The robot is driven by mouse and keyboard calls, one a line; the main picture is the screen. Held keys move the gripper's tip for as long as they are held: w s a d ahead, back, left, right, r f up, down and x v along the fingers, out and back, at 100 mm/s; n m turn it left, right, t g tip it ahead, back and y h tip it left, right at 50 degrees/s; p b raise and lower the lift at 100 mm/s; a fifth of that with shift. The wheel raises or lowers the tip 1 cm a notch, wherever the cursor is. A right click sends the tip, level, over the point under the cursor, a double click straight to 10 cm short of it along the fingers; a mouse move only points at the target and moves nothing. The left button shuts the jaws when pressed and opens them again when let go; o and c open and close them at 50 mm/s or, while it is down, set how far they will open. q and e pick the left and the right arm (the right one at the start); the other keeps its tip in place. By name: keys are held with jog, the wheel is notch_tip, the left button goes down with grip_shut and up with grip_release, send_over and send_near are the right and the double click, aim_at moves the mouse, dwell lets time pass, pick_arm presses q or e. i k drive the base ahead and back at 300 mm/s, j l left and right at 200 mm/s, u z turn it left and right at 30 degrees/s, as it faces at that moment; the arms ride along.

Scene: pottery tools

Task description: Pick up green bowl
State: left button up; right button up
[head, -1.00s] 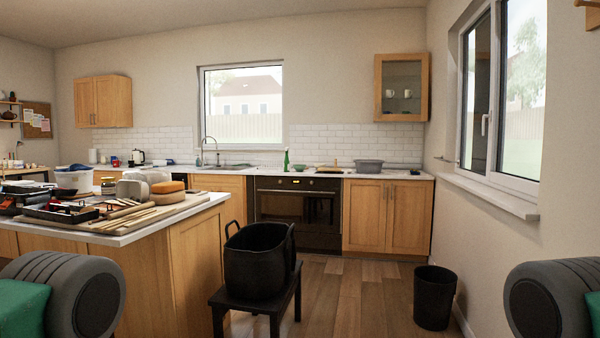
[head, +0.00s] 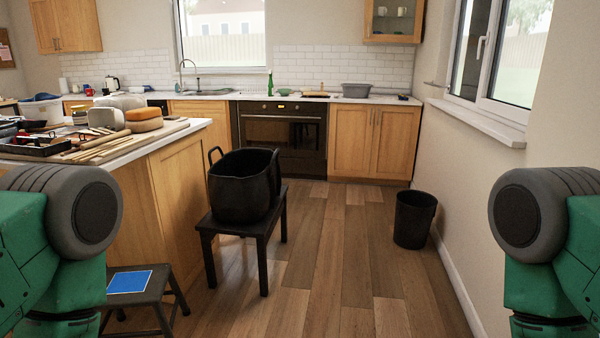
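A small green thing (head: 284,92), likely the green bowl, sits on the far counter above the oven. It is just right of a green bottle (head: 270,83) and is too small to see in detail. Only the green and grey upper parts of my two arms show, at the left and right edges of the head view. Neither gripper is in view, and both are far from the counter.
A black stool (head: 263,236) with a black tub (head: 240,187) stands ahead. A lower stool with a blue square (head: 129,281) is at the lower left, beside the island (head: 175,180). A black bin (head: 413,220) stands by the right wall. Wooden floor (head: 330,240) is clear between.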

aim_at(284, 92)
jog(key=i+j+z, duration=0.1)
jog(key=i+z, duration=0.35)
jog(key=i, duration=1.35)
jog(key=i+l, duration=0.1)
jog(key=i, duration=0.9)
jog(key=i+l, duration=0.1)
jog(key=i, duration=0.95)
jog(key=i+j+u, duration=0.15)
jog(key=i+u, duration=0.2)
jog(key=i, duration=0.65)
jog(key=i+l+u, duration=0.1)
jog(key=i+u, duration=0.3)
jog(key=i, duration=0.6)
jog(key=i+z, duration=0.15)
jog(key=i, duration=0.3)
jog(key=i+j+z, duration=0.15)
jog(key=i, duration=0.25)
jog(key=i+j+z, duration=0.1)
jog(key=i, duration=0.3)
jog(key=i+j+z, duration=0.15)
jog(key=i+j, duration=0.15)
jog(key=i, duration=0.1)
